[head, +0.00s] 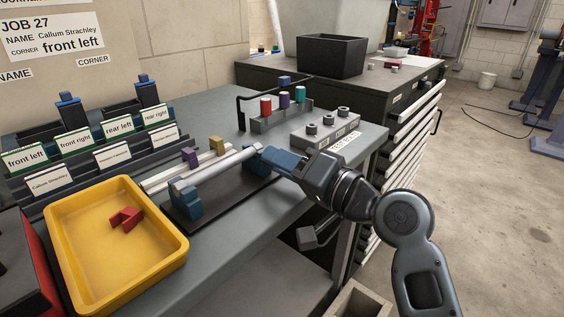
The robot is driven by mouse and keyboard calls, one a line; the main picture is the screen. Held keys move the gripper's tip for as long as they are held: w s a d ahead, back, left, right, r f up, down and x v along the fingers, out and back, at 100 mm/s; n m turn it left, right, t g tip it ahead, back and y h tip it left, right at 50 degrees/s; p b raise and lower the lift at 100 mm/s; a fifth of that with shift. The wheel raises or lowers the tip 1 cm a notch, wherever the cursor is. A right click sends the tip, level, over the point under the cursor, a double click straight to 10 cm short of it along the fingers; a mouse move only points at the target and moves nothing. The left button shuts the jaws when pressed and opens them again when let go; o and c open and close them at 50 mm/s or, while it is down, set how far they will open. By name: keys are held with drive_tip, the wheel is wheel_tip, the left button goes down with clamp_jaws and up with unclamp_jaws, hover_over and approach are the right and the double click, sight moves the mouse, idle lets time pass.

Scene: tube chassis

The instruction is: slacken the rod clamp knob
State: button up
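A silver rod (222,166) lies across a dark fixture base (226,202) on the grey bench. A blue block (186,199) holds its near left end. Its far right end reaches blue parts beside my gripper (270,163), which points left at that end of the fixture. I cannot make out the rod clamp knob; my gripper may cover it. The fingertips blend with the blue parts there, so I cannot tell whether they are open or shut, or touching anything.
A yellow tray (62,248) with a red piece (126,219) stands at the front left. Behind the fixture are pale rails (172,178) with purple and yellow blocks. A peg rack (280,119) and a grey block with knobs (325,134) stand at the back right. Label holders (72,143) line the left.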

drive_tip(key=o, duration=0.5)
drive_tip(key=v, duration=0.7)
drive_tip(key=shift+s+d, duration=0.2)
drive_tip(key=shift+d, duration=0.1)
